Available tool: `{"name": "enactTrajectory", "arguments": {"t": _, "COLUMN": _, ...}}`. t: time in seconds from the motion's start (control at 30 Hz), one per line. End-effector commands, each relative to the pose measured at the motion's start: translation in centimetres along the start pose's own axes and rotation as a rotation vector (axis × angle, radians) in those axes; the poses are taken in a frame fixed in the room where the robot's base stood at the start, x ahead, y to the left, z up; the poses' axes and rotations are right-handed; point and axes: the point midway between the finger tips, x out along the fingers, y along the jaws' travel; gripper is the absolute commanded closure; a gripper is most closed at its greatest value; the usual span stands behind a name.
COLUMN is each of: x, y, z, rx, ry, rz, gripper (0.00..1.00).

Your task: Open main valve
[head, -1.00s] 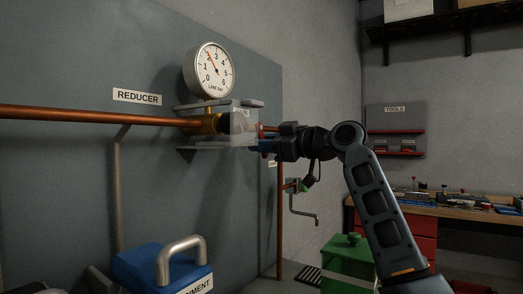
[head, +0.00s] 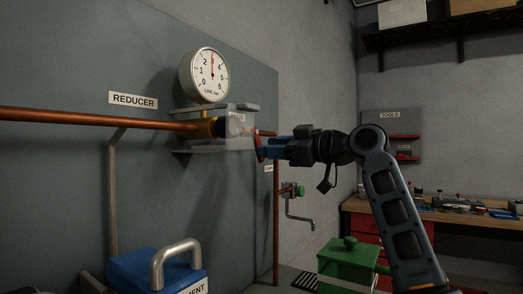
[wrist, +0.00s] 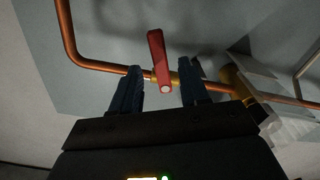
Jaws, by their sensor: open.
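A red lever handle (wrist: 160,65) stands out from a brass fitting on the copper pipe, in the wrist view. My gripper (wrist: 163,78) is open, with one blue finger on each side of the lever; a gap shows on both sides, and contact cannot be told. In the head view the red lever (head: 259,145) shows at the tips of my gripper (head: 266,147), just right of the reducer's clear box. The pipe behind it is partly hidden.
A line gauge (head: 207,75) above the reducer reads about 3. The clear box (head: 238,127) and its grey plates are close left of my gripper. A green crank valve (head: 298,191) is below right. A blue box (head: 150,270) and a green box (head: 347,262) stand lower down.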

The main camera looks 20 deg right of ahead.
Motion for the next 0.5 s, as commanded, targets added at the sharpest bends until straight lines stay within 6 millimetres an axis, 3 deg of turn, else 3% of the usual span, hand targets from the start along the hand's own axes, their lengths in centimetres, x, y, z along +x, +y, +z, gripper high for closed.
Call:
{"name": "enactTrajectory", "arguments": {"t": 0.2, "x": -2.8, "y": 0.0, "z": 0.1, "rx": 0.000, "ry": 0.000, "rz": 0.000, "gripper": 0.55}}
{"name": "enactTrajectory", "arguments": {"t": 0.5, "x": -3.4, "y": -0.1, "z": 0.0, "rx": 0.000, "ry": 0.000, "rz": -0.002, "gripper": 0.55}}
